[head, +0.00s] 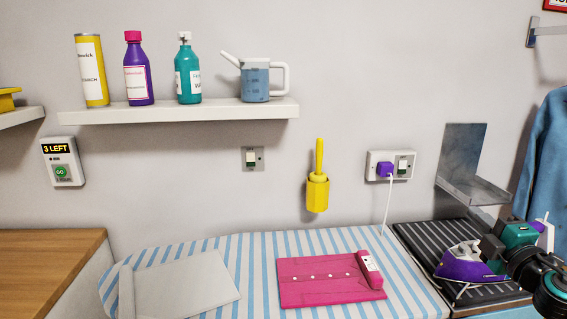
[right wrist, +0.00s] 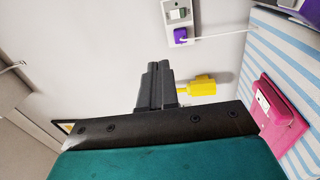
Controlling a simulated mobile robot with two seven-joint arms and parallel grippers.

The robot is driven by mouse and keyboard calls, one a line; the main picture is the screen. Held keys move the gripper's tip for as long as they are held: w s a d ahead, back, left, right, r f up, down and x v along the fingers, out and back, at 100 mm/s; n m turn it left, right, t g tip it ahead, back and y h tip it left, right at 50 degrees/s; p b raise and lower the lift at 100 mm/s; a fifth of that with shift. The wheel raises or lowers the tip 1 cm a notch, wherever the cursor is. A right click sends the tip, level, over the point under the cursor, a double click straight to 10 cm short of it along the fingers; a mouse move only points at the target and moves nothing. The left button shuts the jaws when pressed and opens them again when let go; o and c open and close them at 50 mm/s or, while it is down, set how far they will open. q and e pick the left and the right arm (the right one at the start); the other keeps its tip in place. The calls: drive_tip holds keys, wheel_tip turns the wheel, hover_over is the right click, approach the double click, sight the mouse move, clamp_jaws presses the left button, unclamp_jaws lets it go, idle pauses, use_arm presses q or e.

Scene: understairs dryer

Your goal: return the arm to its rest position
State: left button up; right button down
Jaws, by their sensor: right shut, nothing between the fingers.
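My right arm comes in at the lower right of the head view, with its teal and black right gripper (head: 487,248) over the purple iron. In the right wrist view the dark fingers of the right gripper (right wrist: 157,72) are together, with nothing between them. The purple iron (head: 460,264) rests on the black ribbed mat (head: 430,240), partly hidden behind my gripper and arm. I cannot tell from the head view how far the gripper is from the iron. My left gripper is not in view.
A metal bracket (head: 470,190) juts from the wall behind the iron. A purple plug (head: 385,169) has a white cord. A blue garment (head: 545,155) hangs at the right.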

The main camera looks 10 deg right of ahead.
drive_tip(key=s+a+f+m+g, duration=0.1)
drive_tip(key=s+a+f+m, duration=0.1)
drive_tip(key=a+f, duration=0.35)
drive_tip(key=s+a+f+m+g, duration=0.2)
drive_tip(key=f+m, duration=0.1)
drive_tip(key=f, duration=0.5)
drive_tip(key=s+a+f+m+g, duration=0.1)
drive_tip(key=s+a+f+m, duration=0.15)
drive_tip(key=f, duration=0.45)
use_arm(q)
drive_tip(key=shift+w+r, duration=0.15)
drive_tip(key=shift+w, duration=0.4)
use_arm(e)
drive_tip(key=s+a+f+m+g+y, duration=0.1)
drive_tip(key=s+a+f+m, duration=0.1)
drive_tip(key=a, duration=0.5)
drive_tip(key=s+a+f+m+g+y, duration=0.1)
drive_tip(key=s+a+f+m, duration=0.1)
drive_tip(key=s+a+f, duration=0.3)
drive_tip(key=s+a+f+m+g+y, duration=0.2)
drive_tip(key=s+a+f, duration=0.2)
drive_tip(key=a, duration=0.5)
drive_tip(key=shift+s+a, duration=0.15)
drive_tip(key=shift+a, duration=0.15)
